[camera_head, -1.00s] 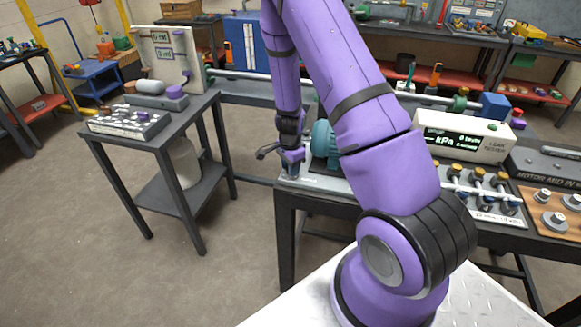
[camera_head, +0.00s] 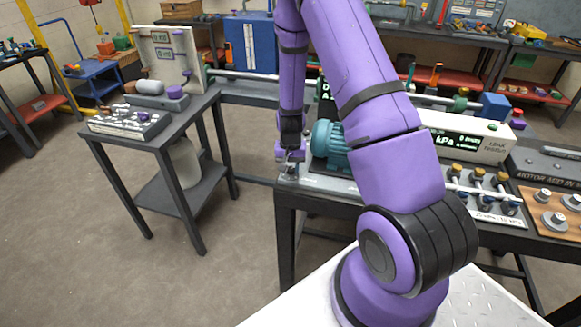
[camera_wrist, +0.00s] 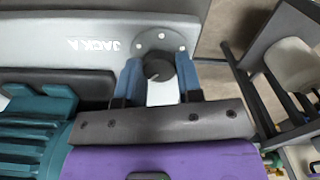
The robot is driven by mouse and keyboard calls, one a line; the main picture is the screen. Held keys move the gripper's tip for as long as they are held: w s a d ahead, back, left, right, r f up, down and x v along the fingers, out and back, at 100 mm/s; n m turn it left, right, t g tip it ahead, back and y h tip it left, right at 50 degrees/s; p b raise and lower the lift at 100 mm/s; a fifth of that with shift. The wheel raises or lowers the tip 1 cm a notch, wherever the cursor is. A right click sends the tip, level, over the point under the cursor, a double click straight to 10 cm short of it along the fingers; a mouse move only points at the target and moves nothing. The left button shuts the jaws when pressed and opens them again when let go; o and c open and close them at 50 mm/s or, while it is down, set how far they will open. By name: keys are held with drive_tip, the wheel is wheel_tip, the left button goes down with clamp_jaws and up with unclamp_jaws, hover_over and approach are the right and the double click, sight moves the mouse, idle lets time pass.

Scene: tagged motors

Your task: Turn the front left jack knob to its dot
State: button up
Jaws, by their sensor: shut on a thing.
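In the wrist view the dark round knob (camera_wrist: 158,67) sits on a grey disc (camera_wrist: 160,38) with several small pale dots round its rim. A light mark shows on the knob's lower edge. The plate beside it reads JACK A (camera_wrist: 91,45), upside down. My gripper (camera_wrist: 158,70) has one blue finger on each side of the knob and is shut on it. In the head view my gripper (camera_head: 290,155) is down at the bench's left corner; the knob is too small to make out there.
A teal motor (camera_head: 328,146) stands just right of my gripper; its ribs also show in the wrist view (camera_wrist: 40,112). A pressure display box (camera_head: 467,137) and several valves (camera_head: 478,177) are farther right. A side table (camera_head: 150,135) stands left, across open floor.

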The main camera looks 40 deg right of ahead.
sight(290, 169)
drive_tip(key=n, duration=0.4)
drive_tip(key=shift+n, duration=2.2)
drive_tip(key=o, duration=0.9)
drive_tip(key=shift+r, duration=0.1)
wheel_tip(290, 169, up, 11)
drive_tip(key=shift+f, duration=0.15)
